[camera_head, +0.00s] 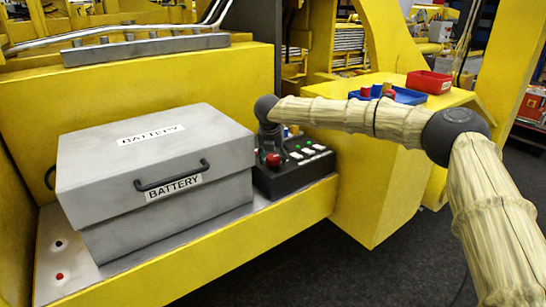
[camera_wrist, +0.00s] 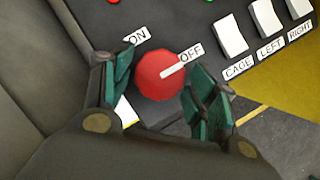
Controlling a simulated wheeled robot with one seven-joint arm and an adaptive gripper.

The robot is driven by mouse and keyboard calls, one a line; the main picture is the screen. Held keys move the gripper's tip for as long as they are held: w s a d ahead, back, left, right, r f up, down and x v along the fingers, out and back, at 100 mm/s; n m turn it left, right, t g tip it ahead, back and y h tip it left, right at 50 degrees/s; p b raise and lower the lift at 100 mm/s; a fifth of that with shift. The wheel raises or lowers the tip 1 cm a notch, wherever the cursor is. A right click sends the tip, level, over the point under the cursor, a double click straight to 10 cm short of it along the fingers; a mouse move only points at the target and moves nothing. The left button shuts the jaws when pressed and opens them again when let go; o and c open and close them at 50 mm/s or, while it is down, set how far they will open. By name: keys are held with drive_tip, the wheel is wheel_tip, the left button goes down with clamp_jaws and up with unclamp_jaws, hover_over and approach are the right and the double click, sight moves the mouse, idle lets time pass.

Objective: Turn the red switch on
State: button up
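The red switch (camera_wrist: 158,77) is a round red knob with a white pointer line on a dark control box. In the wrist view its line points toward the OFF label (camera_wrist: 191,52); the ON label (camera_wrist: 137,37) is on the other side. My gripper (camera_wrist: 160,92) has its green-padded fingers on either side of the knob. Gaps show between the pads and the knob, so it is open and not gripping. In the head view the red knob (camera_head: 273,160) sits at the left end of the control box (camera_head: 295,181), just below my wrist.
A grey battery box (camera_head: 150,175) with a black handle stands left of the control box. White rocker switches labelled CAGE, LEFT and RIGHT (camera_wrist: 265,20) lie right of the knob. Blue and red bins (camera_head: 428,82) stand on the yellow surface behind.

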drive_tip(key=c, duration=0.6)
drive_tip(key=shift+o, duration=0.2)
drive_tip(key=n+y+p, duration=0.1)
drive_tip(key=n, duration=0.3)
drive_tip(key=shift+d+r+n+y+p, duration=0.2)
drive_tip(key=shift+n+y+p, duration=0.2)
drive_tip(key=n+y+p, duration=0.1)
drive_tip(key=n, duration=0.2)
drive_tip(key=shift+w+d+n+g+p, duration=0.1)
drive_tip(key=shift+n+g+p, duration=0.2)
drive_tip(key=shift+p, duration=0.05)
drive_tip(key=n+y, duration=0.1)
drive_tip(key=n, duration=0.1)
drive_tip(key=n+g+p, duration=0.1)
drive_tip(key=n, duration=0.2)
drive_tip(key=shift+w+f+y, duration=0.15)
drive_tip(key=shift+f+y, duration=0.05)
drive_tip(key=shift+y, duration=0.2)
drive_tip(key=shift+w+d+n+g+y+b, duration=0.15)
drive_tip(key=shift+n+g, duration=0.35)
drive_tip(key=shift+n, duration=0.6)
drive_tip(key=shift+s+n+g+y+b, duration=0.2)
drive_tip(key=shift+n+g, duration=0.3)
drive_tip(key=shift+n, duration=0.6)
